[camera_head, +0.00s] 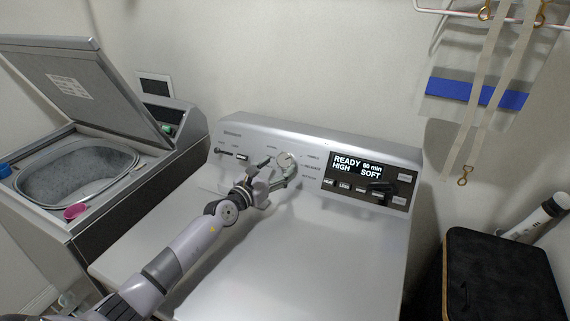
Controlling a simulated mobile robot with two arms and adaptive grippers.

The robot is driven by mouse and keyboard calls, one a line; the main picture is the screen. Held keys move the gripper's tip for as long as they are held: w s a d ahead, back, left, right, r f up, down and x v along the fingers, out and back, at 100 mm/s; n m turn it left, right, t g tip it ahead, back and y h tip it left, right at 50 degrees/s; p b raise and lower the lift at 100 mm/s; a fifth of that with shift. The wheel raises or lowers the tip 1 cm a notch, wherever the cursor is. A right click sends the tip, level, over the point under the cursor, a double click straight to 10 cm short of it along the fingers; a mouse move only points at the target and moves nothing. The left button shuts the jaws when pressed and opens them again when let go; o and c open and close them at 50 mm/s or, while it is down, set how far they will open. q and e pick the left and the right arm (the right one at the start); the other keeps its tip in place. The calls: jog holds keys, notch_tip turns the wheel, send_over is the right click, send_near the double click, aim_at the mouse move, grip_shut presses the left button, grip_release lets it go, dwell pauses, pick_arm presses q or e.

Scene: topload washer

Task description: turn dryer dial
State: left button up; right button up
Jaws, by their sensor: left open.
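The dryer (240,255) is the silver machine in the middle, with a raised control panel at its back. Its round, pale dial (287,160) sits near the middle of that panel. My left arm comes in from the lower left over the dryer top. My left gripper (279,169) is open at the dial, one finger to the left of it and the other low at its right. Whether the fingers touch the dial cannot be told. The gripper hides part of the panel below the dial. My right gripper is not in view.
A lit display (358,167) reads READY, 60 min, HIGH, SOFT, with buttons below and a black part (380,188) at its right. A topload washer (75,180) with its lid raised stands left. A black-topped hamper (500,270) stands right. The dryer top is otherwise clear.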

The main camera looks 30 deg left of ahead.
aim_at(282, 164)
pick_arm(q)
jog(key=shift+w+d+b, duration=0.15)
jog(key=shift+w+b, duration=0.2)
jog(key=shift+w, duration=0.8)
jog(key=shift+w+d+b, duration=0.1)
jog(key=shift+w+b, duration=0.2)
jog(key=shift+w, duration=0.8)
jog(key=shift+c, duration=0.4)
jog(key=c, duration=1.1)
jog(key=shift+r+n+p, duration=0.15)
jog(key=shift+n+p, duration=0.15)
jog(key=shift+p, duration=0.35)
jog(key=shift+y+p, duration=0.3)
jog(key=shift+y, duration=0.1)
